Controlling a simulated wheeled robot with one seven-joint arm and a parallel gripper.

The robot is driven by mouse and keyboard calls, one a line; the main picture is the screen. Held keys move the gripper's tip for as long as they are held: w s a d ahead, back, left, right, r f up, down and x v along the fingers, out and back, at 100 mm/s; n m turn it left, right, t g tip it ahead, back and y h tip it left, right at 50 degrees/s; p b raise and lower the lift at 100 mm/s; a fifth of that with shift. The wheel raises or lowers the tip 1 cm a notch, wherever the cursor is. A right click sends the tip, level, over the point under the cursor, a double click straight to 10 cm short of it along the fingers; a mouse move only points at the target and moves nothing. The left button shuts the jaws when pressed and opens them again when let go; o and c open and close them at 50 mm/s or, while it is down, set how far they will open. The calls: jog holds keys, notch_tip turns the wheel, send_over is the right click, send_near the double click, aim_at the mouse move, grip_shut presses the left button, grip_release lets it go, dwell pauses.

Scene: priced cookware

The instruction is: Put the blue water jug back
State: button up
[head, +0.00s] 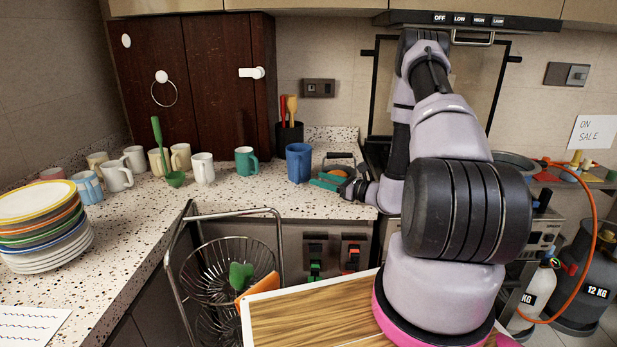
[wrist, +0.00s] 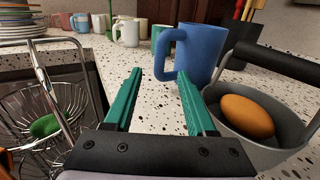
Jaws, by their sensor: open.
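The blue water jug (head: 299,163) stands upright on the speckled counter near the back, just left of my gripper (head: 326,180) in the head view. In the wrist view the jug (wrist: 202,52) is straight ahead and slightly right, with its handle toward the left. My gripper (wrist: 160,80) has its two teal fingers spread apart, with nothing between them. The fingertips point at the jug's handle side and appear a little short of it. I cannot tell the exact gap.
A grey pot (wrist: 262,115) with a black handle and an orange oval thing inside sits close on the right. A green mug (head: 246,161) and several pale mugs stand left of the jug. A utensil holder (head: 289,137) is behind it. A wire basket rack (head: 228,268) stands below the counter edge.

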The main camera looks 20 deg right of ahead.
jog(key=shift+v, duration=1.15)
jog(key=s+a+r+n+g, duration=0.6)
jog(key=r+n, duration=0.2)
jog(key=r, duration=0.3)
jog(key=s+a+r+n+g, duration=0.6)
jog(key=s+r+n+g, duration=0.1)
jog(key=r, duration=0.4)
jog(key=s+d+r+n+t+h, duration=0.3)
jog(key=s+r+n+h, duration=0.1)
jog(key=s+r, duration=0.3)
jog(key=s+d+r+n+t+h, duration=0.3)
jog(key=s+r+n+h, duration=0.1)
jog(key=s+r+h, duration=0.2)
jog(key=shift+s+d+r+t, duration=0.35)
jog(key=shift+s+r+t, duration=0.05)
jog(key=shift+s, duration=0.15)
